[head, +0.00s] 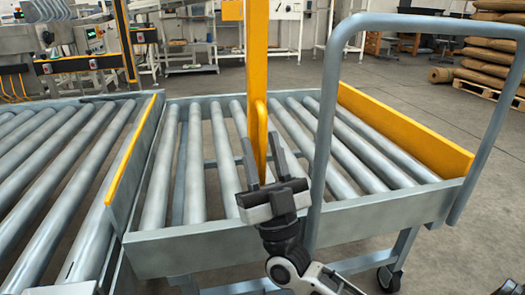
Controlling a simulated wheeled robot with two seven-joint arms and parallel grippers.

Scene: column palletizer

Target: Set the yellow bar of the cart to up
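The cart (185,250) is a grey frame with a bed of metal rollers and a grey tube handle (325,120) at its right. Its yellow bar (257,55) stands upright in the head view, near the middle of the bed, and its top runs out of the picture. My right gripper (262,143) is open, with one finger on each side of the bar's lower part. I cannot tell whether the fingers touch it. My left gripper is not in view.
A roller conveyor (65,170) adjoins the cart on the left, with a yellow-edged side plate (130,150) between them. A yellow side board (400,130) lines the cart's right side. Stacked sacks (490,50) lie at the back right. Open floor lies behind the cart.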

